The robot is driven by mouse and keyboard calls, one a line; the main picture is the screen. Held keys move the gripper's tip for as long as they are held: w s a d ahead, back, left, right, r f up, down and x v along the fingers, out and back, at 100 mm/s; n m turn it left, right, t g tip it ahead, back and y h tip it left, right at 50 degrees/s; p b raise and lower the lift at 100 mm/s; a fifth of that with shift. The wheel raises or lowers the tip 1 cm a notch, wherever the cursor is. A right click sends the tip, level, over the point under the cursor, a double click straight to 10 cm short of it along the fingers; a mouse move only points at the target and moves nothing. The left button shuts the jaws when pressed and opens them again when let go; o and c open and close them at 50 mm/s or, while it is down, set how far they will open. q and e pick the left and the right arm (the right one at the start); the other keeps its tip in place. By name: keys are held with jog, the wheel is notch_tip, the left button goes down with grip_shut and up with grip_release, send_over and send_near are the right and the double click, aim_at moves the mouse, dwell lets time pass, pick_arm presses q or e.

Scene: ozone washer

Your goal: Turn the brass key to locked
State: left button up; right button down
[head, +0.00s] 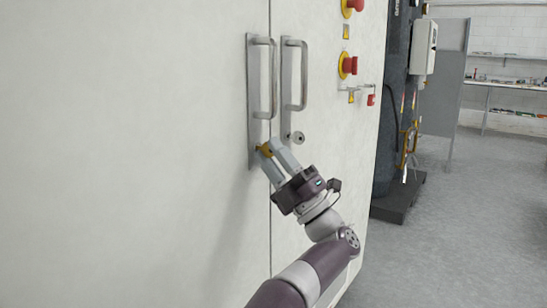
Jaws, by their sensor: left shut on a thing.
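The brass key (264,151) shows as a small yellow piece low on the left handle plate of a tall pale cabinet. My left gripper (270,150) is shut on the brass key, with its fingers pointing up and left at the plate. The fingers hide part of the key, so its exact turn angle cannot be read. My right gripper is not in view.
Two metal bar handles, left (263,80) and right (294,75), stand out above the key. A round lock (298,138) sits right of the gripper. Red buttons (348,65) are at the cabinet's right edge. Open floor (450,230) lies to the right.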

pick_arm(q)
jog(key=o, duration=0.8)
jog(key=p+v, duration=0.1)
jog(key=v, duration=1.1)
jog(key=shift+s+d+f+p, duration=0.15)
jog(key=shift+f+p, duration=0.1)
jog(key=shift+p, duration=0.1)
